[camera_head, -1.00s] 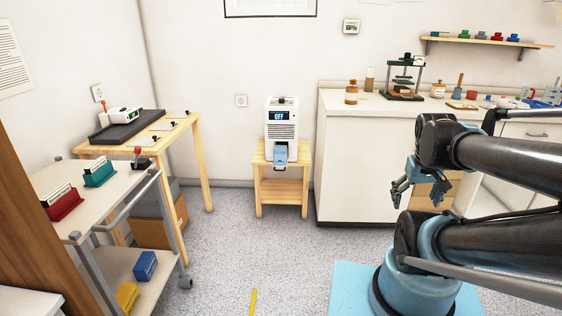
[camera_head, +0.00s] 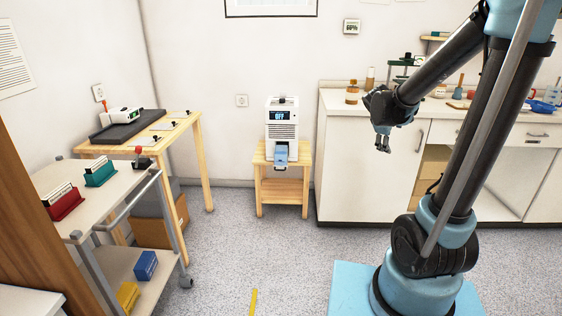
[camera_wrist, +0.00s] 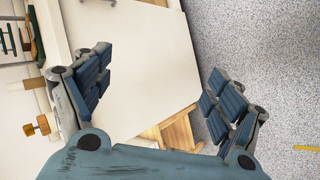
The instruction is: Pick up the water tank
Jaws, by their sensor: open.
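The water tank (camera_head: 281,154) appears to be the small blue part at the lower front of a white machine (camera_head: 282,126) whose display reads OFF. The machine stands on a small wooden stand (camera_head: 282,182) against the back wall. My gripper (camera_head: 384,144) is raised in front of the white cabinet, to the right of the machine and apart from it. In the wrist view my gripper (camera_wrist: 158,72) is open with nothing between its fingers. Part of the wooden stand (camera_wrist: 178,132) shows at the bottom there. The tank is not visible in the wrist view.
The white cabinet (camera_head: 365,165) with bottles and tools on top stands right of the stand. A wooden table (camera_head: 178,130) and a trolley (camera_head: 110,187) with coloured boxes are on the left. The floor (camera_head: 235,245) before the stand is clear.

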